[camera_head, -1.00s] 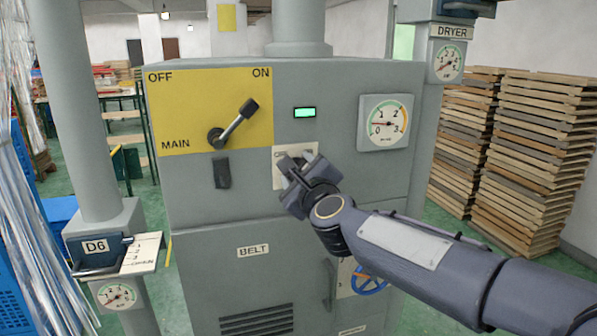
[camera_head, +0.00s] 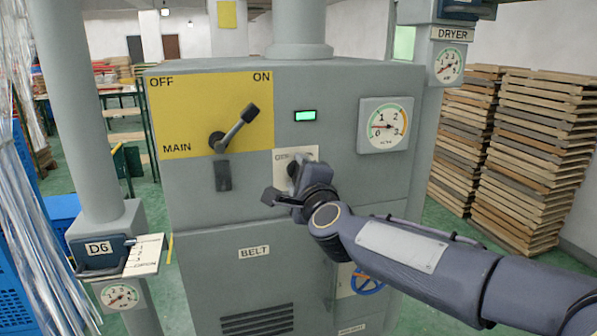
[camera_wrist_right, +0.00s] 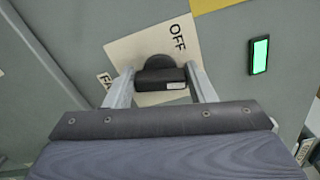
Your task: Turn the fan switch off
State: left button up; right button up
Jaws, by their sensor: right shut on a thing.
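The fan switch is a black knob (camera_wrist_right: 160,74) on a pale plate (camera_wrist_right: 124,52). The wrist view shows OFF on the plate and part of another word at its lower left. My right gripper (camera_wrist_right: 160,85) has one finger on each side of the knob and is shut on it. In the head view the plate (camera_head: 308,154) is on the grey cabinet's front, and my right gripper (camera_head: 290,182) covers the knob and the plate's lower part. My left gripper is in neither view.
The grey cabinet (camera_head: 335,215) carries a MAIN lever (camera_head: 238,126) on a yellow panel, a green indicator (camera_head: 305,115), a gauge (camera_head: 386,124) and a blue handwheel (camera_head: 367,279) low down. Stacked boards (camera_head: 545,150) stand right.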

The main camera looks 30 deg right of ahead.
jog(key=n+p, duration=0.1)
jog(key=n, duration=0.3)
jog(key=n+p, duration=0.1)
jog(key=n, duration=0.3)
jog(key=n+p, duration=0.1)
jog(key=n, duration=0.2)
jog(key=shift+d+f+n+p, duration=0.1)
jog(key=shift+f+n+p, duration=0.2)
jog(key=shift+n, duration=0.1)
dwell(0.3)
jog(key=o, duration=1)
jog(key=v, duration=0.7)
jog(key=shift+s+b, duration=0.4)
